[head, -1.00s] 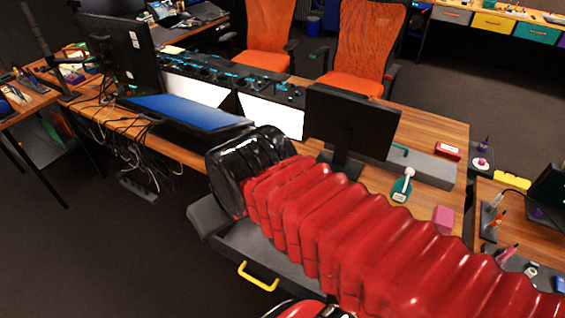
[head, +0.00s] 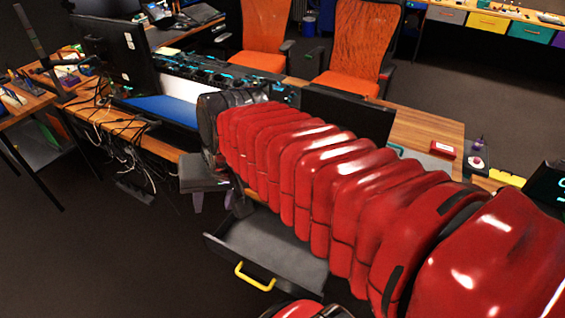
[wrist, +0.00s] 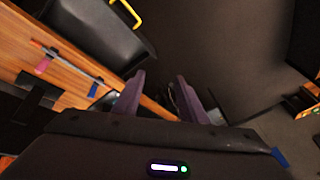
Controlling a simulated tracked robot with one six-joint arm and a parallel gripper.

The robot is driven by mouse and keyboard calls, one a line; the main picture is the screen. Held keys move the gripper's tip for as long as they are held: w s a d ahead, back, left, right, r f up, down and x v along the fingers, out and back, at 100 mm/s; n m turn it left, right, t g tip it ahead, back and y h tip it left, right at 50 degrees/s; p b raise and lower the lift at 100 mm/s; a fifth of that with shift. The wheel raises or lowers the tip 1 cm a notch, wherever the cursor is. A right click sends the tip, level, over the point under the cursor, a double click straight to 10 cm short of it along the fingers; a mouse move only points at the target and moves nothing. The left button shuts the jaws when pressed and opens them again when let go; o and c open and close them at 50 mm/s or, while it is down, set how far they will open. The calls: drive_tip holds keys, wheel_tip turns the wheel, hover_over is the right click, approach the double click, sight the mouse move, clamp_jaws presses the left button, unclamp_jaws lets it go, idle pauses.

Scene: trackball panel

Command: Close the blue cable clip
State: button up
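In the wrist view a small blue tab (wrist: 93,90), which may be the blue cable clip, sits at the end of a thin grey rod along the wooden desk edge. Whether it is open or shut is too small to tell. My gripper (wrist: 161,76) has its two purple fingers apart with nothing between them. The blue tab is left of the left finger. In the head view my gripper (head: 212,206) points down beside the desk's front, left of the open drawer. The blue tab cannot be made out there.
A dark open drawer (head: 270,248) with a yellow handle (head: 254,277) juts out from the desk. Loose cables (head: 120,140) hang under the desk at the left. Dark floor is clear in front.

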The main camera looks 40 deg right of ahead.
drive_tip(key=w+d+f+m+y, duration=0.2)
drive_tip(key=w+d+f+m, duration=0.1)
drive_tip(key=w+d+m, duration=0.45)
drive_tip(key=w+d+f+m+y, duration=0.1)
drive_tip(key=w+d+f+m, duration=0.25)
drive_tip(key=d+m, duration=0.55)
drive_tip(key=d+f+m+t, duration=0.1)
drive_tip(key=d+f+m, duration=0.2)
drive_tip(key=d, duration=0.4)
drive_tip(key=d+f+m+t, duration=0.1)
drive_tip(key=d+f+m, duration=0.2)
drive_tip(key=d, duration=0.5)
drive_tip(key=d+f+m+t+y, duration=0.1)
drive_tip(key=d+f+m, duration=0.2)
drive_tip(key=d+m, duration=0.2)
drive_tip(key=d, duration=0.3)
drive_tip(key=shift+s+t, duration=0.3)
drive_tip(key=shift+w+f, duration=0.1)
drive_tip(key=x, duration=1.3)
drive_tip(key=shift+w+a+f, duration=0.1)
drive_tip(key=shift+w+f, duration=0.1)
drive_tip(key=shift+f, duration=0.05)
drive_tip(key=shift+c, duration=0.2)
drive_tip(key=c, duration=0.9)
